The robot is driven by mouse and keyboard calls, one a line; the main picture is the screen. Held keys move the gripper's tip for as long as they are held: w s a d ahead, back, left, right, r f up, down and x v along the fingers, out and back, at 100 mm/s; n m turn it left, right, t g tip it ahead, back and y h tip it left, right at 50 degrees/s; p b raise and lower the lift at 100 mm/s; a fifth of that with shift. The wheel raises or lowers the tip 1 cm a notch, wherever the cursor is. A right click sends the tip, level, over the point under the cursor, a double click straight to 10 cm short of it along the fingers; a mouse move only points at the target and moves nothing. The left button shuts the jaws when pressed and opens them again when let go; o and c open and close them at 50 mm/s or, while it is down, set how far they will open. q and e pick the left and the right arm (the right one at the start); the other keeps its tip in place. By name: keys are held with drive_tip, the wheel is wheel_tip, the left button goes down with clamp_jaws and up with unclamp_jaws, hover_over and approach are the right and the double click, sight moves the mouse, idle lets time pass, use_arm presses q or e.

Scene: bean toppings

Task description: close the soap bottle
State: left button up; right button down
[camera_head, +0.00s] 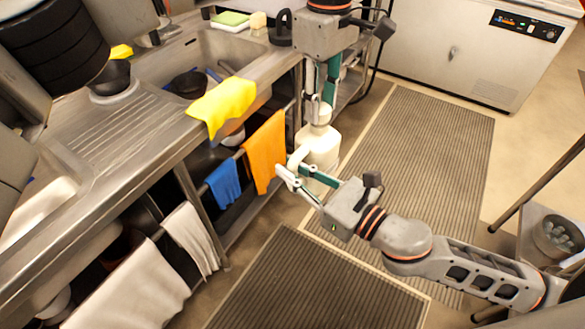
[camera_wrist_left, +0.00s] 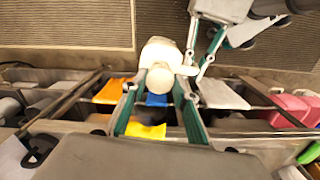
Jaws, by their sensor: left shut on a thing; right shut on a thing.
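The white soap bottle (camera_head: 318,148) is held upright in the air beside the counter. Its pale round cap (camera_head: 323,113) is at the neck. My left gripper (camera_head: 320,106) reaches down from above, its fingers closed around the cap. In the left wrist view the cap (camera_wrist_left: 160,75) sits between the fingertips, in line with the bottle (camera_wrist_left: 160,49). Whether the cap is seated on the neck I cannot tell. My right gripper (camera_head: 298,170) comes from the right and is shut on the bottle's handle; it also shows in the left wrist view (camera_wrist_left: 198,64).
The steel counter (camera_head: 105,150) with sinks stands close on the left. A yellow cloth (camera_head: 222,104) hangs over its edge; orange (camera_head: 266,150) and blue (camera_head: 223,184) cloths hang below.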

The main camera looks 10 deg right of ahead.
use_arm(q)
drive_tip(key=shift+f, duration=0.1)
idle(0.6)
drive_tip(key=shift+f, duration=0.8)
drive_tip(key=shift+f, duration=0.55)
drive_tip(key=m, duration=0.3)
idle(0.4)
drive_tip(key=o, duration=0.7)
